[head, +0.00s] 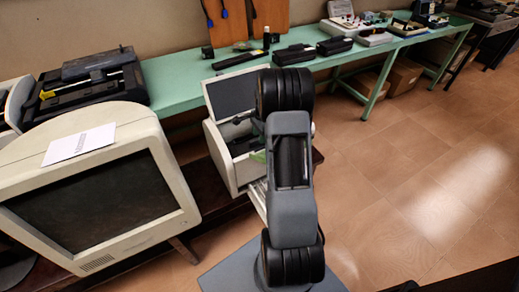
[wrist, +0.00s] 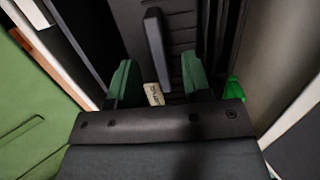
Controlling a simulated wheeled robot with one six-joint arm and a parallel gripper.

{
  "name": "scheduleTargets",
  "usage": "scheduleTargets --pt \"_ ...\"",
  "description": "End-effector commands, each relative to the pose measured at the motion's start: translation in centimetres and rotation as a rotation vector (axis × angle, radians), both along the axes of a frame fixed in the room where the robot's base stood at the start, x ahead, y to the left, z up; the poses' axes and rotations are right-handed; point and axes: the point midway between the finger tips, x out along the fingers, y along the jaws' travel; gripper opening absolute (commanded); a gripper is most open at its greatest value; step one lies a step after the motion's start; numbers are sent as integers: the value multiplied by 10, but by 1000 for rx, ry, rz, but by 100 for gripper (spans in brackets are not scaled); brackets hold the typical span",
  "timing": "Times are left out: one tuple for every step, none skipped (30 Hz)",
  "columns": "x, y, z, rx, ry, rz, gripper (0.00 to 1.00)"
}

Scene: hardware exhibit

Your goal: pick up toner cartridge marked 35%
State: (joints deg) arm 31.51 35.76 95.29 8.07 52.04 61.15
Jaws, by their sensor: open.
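My gripper (wrist: 158,78) is open in the wrist view, with one green-padded finger on each side. Between the fingers are an upright dark grey bar (wrist: 155,48) and a small pale tag (wrist: 153,94) with dark writing too small to read. They sit against a ribbed black surface, perhaps a toner cartridge; I cannot tell whether it is marked 35%. Nothing is visibly gripped. In the head view, my arm covers part of an open beige printer (head: 226,168) with a raised dark lid, and I cannot make out the gripper clearly.
A green bench (head: 185,85) runs along the wall, bearing several black cartridge-like items, one of them here (head: 293,54). A beige monitor (head: 97,190) with a paper label stands at left. A bright green part (wrist: 235,90) lies beside the right finger. Tiled floor (head: 420,170) is clear at right.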

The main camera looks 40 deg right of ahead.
Motion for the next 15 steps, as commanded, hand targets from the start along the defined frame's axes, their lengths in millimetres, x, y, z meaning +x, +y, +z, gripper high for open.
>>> scheduleTargets --pt "0 1 -7 1 3 0 45" --pt "0 1 -11 1 2 0 45" --pt "0 2 -15 1 1 1 45" --pt "0 2 -18 0 1 1 45" --pt "0 2 -20 0 1 1 45" --pt "0 3 -23 0 1 1 45" --pt "0 3 -24 0 1 1 45" --pt "0 3 -25 0 1 1 45" --pt "0 3 -25 0 0 1 45" --pt "1 3 -25 0 0 1 45" --pt "1 3 -25 -1 -1 1 45" --pt "1 3 -25 -1 -1 1 45" --pt "1 3 -25 -1 -1 1 45" --pt "1 3 -25 -1 0 1 45" --pt "1 3 -25 0 0 1 45"
